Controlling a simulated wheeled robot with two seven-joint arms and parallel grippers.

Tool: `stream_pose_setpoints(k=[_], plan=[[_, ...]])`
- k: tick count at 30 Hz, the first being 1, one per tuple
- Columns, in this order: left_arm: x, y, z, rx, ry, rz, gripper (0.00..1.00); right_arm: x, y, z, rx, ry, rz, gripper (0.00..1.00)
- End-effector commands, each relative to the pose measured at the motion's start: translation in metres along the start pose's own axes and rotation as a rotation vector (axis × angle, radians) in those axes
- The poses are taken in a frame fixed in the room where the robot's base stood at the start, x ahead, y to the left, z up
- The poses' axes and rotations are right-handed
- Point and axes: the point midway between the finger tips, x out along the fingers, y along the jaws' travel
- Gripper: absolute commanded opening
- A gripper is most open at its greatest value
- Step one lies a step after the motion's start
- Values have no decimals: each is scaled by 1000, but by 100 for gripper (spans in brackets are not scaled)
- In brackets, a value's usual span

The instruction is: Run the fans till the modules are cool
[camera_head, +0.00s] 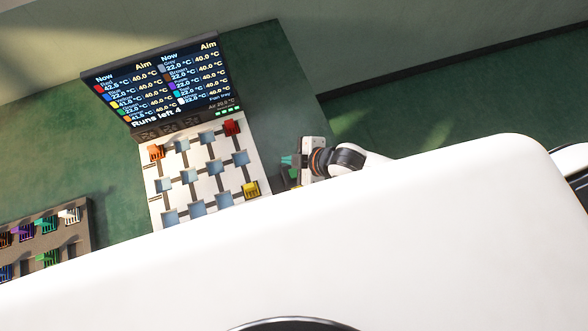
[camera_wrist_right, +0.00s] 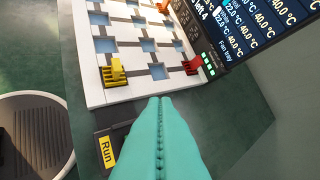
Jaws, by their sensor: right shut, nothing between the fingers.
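The white fan tray (camera_head: 209,208) has blue square openings and holds an orange module (camera_head: 156,153) and a red module (camera_head: 232,127) at the far corners, and a yellow module (camera_head: 250,189) near the right edge. The screen (camera_head: 160,82) behind it shows Now and Aim columns; aims read 40.0 °C, the top-left reading is about 42 °C, several read 22.0 °C, and it says "Runs left 4". My right gripper (camera_head: 288,161) is shut and empty, right of the tray. In the wrist view its teal fingers (camera_wrist_right: 160,100) are beside a yellow "Run" label (camera_wrist_right: 107,152); contact cannot be told.
A dark rack (camera_head: 84,238) with several coloured modules stands at the left. A round grey-rimmed object (camera_wrist_right: 62,120) shows at the wrist view's left. A large white surface, probably my body, hides the near area. Green surface right of the gripper looks clear.

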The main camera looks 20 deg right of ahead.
Motion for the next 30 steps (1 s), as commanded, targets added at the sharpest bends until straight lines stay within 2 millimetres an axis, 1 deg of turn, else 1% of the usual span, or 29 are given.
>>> stream_pose_setpoints(k=[1, 3, 6, 16, 20, 26, 30], plan=[[0, 0, 0, 0, 0, 0, 49, 5, -4, -13, -58, -5, 0, 0], [0, 0, 0, 0, 0, 0, 49, 8, -6, -24, -111, -19, -1, 0], [0, 0, 0, 1, 0, 0, 49, 10, -7, -32, -149, -30, -3, 0], [0, 0, 0, 1, 0, -1, 49, 11, -7, -33, -156, -34, -3, 0], [3, -1, 0, 1, 0, -1, 49, 13, -5, -34, -155, -34, -3, 0], [19, -1, -2, 1, 0, -1, 49, 25, 2, -43, -154, -34, -3, 0], [37, -1, -3, 1, 0, -1, 49, 39, 10, -54, -154, -34, -3, 0]])
